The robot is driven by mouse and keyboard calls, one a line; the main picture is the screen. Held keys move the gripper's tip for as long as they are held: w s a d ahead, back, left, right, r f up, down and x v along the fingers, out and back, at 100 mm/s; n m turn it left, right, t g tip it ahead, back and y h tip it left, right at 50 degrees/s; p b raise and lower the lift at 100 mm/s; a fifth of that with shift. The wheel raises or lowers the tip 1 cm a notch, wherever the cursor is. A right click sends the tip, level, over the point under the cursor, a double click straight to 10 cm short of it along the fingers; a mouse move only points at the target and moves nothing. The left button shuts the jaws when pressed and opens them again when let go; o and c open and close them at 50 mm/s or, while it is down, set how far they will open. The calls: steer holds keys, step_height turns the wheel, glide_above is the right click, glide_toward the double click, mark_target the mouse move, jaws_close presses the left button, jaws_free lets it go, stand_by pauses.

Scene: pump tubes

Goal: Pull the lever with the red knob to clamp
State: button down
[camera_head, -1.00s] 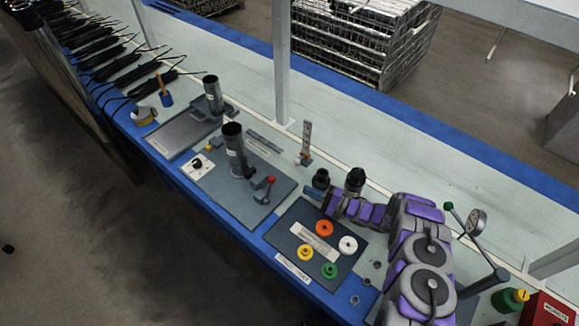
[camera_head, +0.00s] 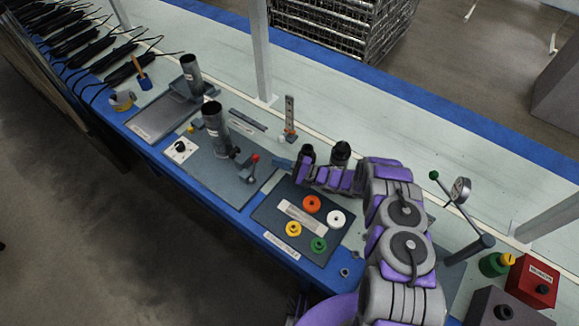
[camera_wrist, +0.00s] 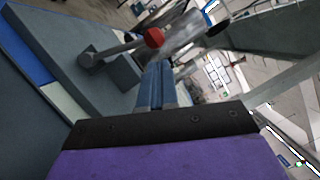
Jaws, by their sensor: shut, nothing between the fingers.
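The lever with the red knob (camera_head: 254,157) stands on the grey plate (camera_head: 225,190) beside the dark upright tube (camera_head: 215,125). Its red knob is on top, and the lever is close to upright. In the wrist view the red knob (camera_wrist: 154,38) lies just beyond my fingertips, with its grey rod running down left to a pivot. My gripper (camera_head: 282,163) is just right of the knob in the head view, shut and empty. Its blue fingers (camera_wrist: 155,82) lie together in the wrist view. I cannot tell if they touch the lever; a small gap seems to show.
A plate with orange, white, yellow and green rings (camera_head: 312,204) lies below my arm. Two dark cylinders (camera_head: 340,152) stand behind it. A slotted upright bracket (camera_head: 290,115) stands behind the lever. A green-knobbed lever with a gauge (camera_head: 460,190) is at right.

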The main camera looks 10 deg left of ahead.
steer(key=a, duration=0.3)
steer(key=shift+w+a+r, duration=0.1)
steer(key=shift+a+r, duration=0.15)
steer(key=shift+a, duration=0.15)
steer(key=s+a+n+h+p, duration=0.4)
steer(key=s+n+p, duration=0.3)
steer(key=s+n, duration=0.5)
steer(key=shift+s+a+f+h+p, duration=0.2)
steer(key=shift+s+a+h+p, duration=0.15)
steer(key=shift+a, duration=0.3)
stand_by(0.6)
